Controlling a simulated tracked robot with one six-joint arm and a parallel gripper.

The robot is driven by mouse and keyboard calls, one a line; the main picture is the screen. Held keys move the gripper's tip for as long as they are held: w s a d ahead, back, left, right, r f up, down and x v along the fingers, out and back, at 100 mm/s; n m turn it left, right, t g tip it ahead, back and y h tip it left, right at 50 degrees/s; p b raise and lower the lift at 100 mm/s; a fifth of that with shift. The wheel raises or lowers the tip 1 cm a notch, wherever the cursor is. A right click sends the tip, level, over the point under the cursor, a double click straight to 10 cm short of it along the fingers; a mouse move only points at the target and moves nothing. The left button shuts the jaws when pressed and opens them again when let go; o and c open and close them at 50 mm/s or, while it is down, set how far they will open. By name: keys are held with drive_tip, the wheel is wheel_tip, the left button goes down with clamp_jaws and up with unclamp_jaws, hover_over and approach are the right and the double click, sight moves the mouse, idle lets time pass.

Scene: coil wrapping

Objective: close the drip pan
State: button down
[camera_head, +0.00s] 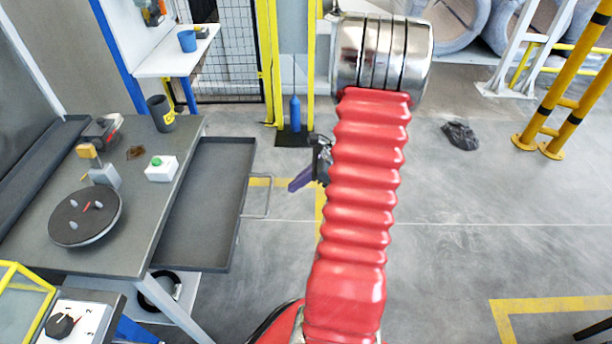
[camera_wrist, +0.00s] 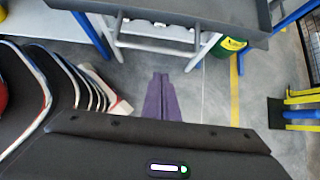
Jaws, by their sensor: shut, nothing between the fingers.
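The drip pan (camera_head: 239,178) is a shallow grey tray pulled out from the right side of the work table. Its wire handle (camera_head: 268,196) sticks out from the pan's right edge. My gripper (camera_head: 292,187) has purple fingers and is shut and empty, to the right of the handle and apart from it in the picture. In the wrist view the pan (camera_wrist: 220,14) spans the top, with the handle bar (camera_wrist: 155,43) below its edge. My shut fingers (camera_wrist: 161,78) point toward the handle, with floor visible between them.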

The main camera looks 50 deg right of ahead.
drive_tip(key=shift+w+a+f, duration=0.3)
drive_tip(key=shift+w+a, duration=0.2)
drive_tip(key=shift+w, duration=0.15)
drive_tip(key=shift+w+a+f, duration=0.3)
drive_tip(key=shift+w+a, duration=0.15)
drive_tip(key=shift+w, duration=0.15)
drive_tip(key=shift+w+a+f, duration=0.3)
drive_tip(key=shift+w+a, duration=0.2)
drive_tip(key=shift+w, duration=0.15)
